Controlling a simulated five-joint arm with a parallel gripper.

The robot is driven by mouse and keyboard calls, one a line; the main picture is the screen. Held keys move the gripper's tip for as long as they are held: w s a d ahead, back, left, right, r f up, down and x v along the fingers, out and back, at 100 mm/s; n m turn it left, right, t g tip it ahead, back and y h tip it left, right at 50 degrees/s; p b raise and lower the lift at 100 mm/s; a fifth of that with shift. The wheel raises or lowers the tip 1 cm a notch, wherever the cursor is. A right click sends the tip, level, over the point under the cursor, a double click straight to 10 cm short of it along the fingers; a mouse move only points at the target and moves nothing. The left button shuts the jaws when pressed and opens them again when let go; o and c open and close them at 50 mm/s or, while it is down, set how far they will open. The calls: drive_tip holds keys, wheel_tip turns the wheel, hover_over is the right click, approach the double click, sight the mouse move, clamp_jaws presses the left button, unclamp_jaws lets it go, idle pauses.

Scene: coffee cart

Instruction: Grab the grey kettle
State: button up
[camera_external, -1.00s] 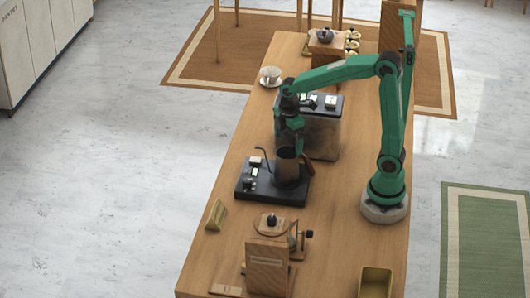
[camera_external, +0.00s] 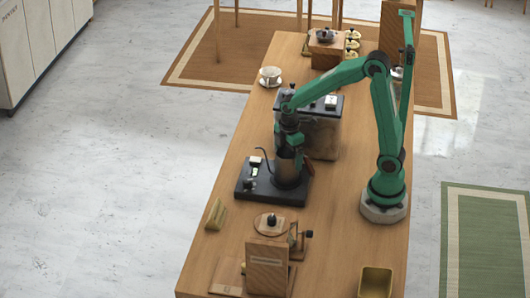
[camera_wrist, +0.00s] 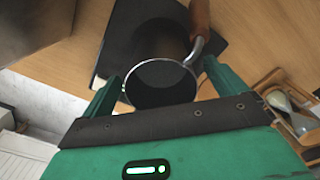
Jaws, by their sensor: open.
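The grey kettle (camera_external: 287,172) stands upright on a black scale-like base (camera_external: 262,194) in the middle of the table. Its thin spout points left and its brown handle is at the right. My gripper (camera_external: 290,150) is directly over the kettle, pointing down, and partly hides its top. In the wrist view the kettle's open round rim (camera_wrist: 160,84) lies between the two green fingers of my gripper (camera_wrist: 158,90), which are apart on either side. The wooden handle (camera_wrist: 199,20) extends toward the top. Whether the fingers touch the kettle I cannot tell.
A dark box-shaped machine (camera_external: 322,132) stands just behind the kettle. A cup on a saucer (camera_external: 270,82) is at the back left. A tan bin (camera_external: 375,281) is front right.

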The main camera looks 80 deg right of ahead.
drive_tip(key=shift+f, duration=0.7)
drive_tip(key=c, duration=1.4)
